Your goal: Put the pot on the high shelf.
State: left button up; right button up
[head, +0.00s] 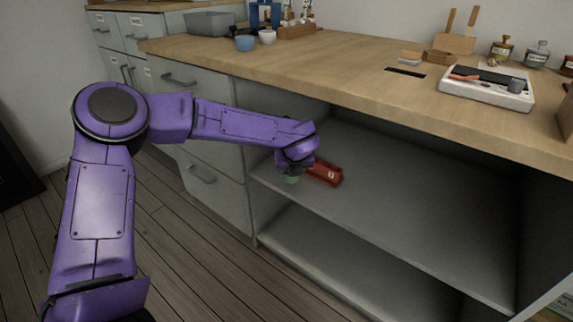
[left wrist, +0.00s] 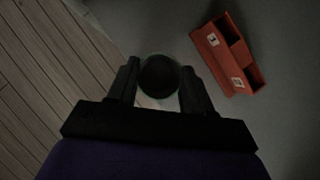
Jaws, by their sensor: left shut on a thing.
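The pot (left wrist: 160,75) is a small round vessel with a dark inside and a pale green rim. It sits between the two fingers of my left gripper (left wrist: 158,88), which is shut on it. In the head view a bit of the green pot (head: 292,179) shows below my left gripper (head: 293,170), at the front left of the upper shelf (head: 400,200) in the open grey cabinet. Whether the pot touches the shelf is not clear. My right gripper is not in view.
A red two-compartment box (head: 324,172) lies on the upper shelf just right of the pot; it also shows in the left wrist view (left wrist: 212,50). The shelf is clear further right. A lower shelf (head: 330,265) is empty. The wooden counter (head: 350,75) overhangs above.

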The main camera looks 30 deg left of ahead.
pick_arm(q)
jog(key=w+a, duration=0.2)
jog(key=w+a+b, duration=0.1)
jog(key=w+a, duration=0.1)
jog(key=w, duration=0.1)
jog(key=w+a, duration=0.3)
jog(key=shift+w+f, duration=0.1)
jog(key=shift+w, duration=0.1)
notch_tip(320, 180, down, 4)
jog(key=b, duration=0.2)
jog(key=shift+w+a+r+b, duration=0.1)
jog(key=shift+a+r+b, duration=0.05)
jog(key=shift+r+b, duration=0.15)
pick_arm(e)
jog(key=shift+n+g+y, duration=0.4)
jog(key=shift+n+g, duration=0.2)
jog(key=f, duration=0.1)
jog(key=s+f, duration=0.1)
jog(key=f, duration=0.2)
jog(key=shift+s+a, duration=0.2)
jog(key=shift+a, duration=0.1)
pick_arm(q)
jog(key=shift+f, duration=0.1)
jog(key=o, duration=1)
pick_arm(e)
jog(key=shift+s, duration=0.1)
